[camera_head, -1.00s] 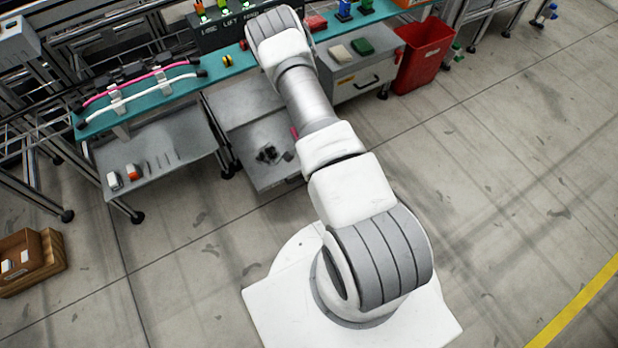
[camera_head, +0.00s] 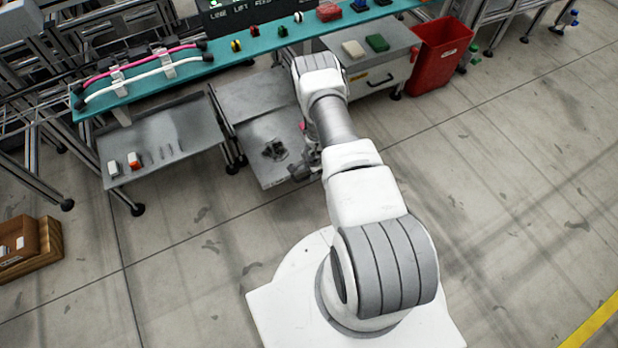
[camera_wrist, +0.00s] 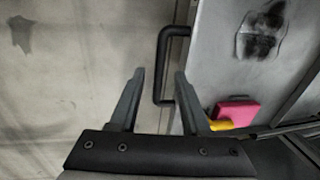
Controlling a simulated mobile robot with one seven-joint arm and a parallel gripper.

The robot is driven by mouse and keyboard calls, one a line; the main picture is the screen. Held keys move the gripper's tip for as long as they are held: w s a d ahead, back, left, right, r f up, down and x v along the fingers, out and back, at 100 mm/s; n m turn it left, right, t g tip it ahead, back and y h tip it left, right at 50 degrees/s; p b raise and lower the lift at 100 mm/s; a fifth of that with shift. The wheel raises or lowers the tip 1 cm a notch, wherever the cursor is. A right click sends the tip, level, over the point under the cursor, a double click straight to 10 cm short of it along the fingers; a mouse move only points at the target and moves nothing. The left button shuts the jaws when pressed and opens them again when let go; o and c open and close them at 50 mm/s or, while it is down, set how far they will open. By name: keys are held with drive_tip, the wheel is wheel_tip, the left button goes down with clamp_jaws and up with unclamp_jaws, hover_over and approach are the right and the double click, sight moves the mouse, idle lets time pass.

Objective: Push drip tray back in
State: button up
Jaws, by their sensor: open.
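The drip tray (camera_head: 257,133) is a flat grey metal tray with a dark oily stain, sticking out from under the bench in the head view. In the wrist view the tray (camera_wrist: 220,65) fills the right side, with its stain at the top. A black bar handle (camera_wrist: 162,62) runs along its front edge. My gripper (camera_wrist: 159,74) is open and empty, its fingertips appearing over the handle's lower half. I cannot tell whether they touch it. In the head view my arm mostly hides the gripper near the tray's front right corner.
A pink block (camera_wrist: 238,111) and a yellow piece (camera_wrist: 220,125) lie by the tray's side. A grey shelf (camera_head: 165,140) is left of the tray, a grey drawer cabinet (camera_head: 375,75) and red bin (camera_head: 440,55) right. The floor in front is clear.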

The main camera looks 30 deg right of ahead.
drive_tip(key=shift+w+f+b, duration=0.25)
drive_tip(key=shift+f+b, duration=0.4)
drive_tip(key=shift+f, duration=0.5)
clamp_jaws()
idle(0.7)
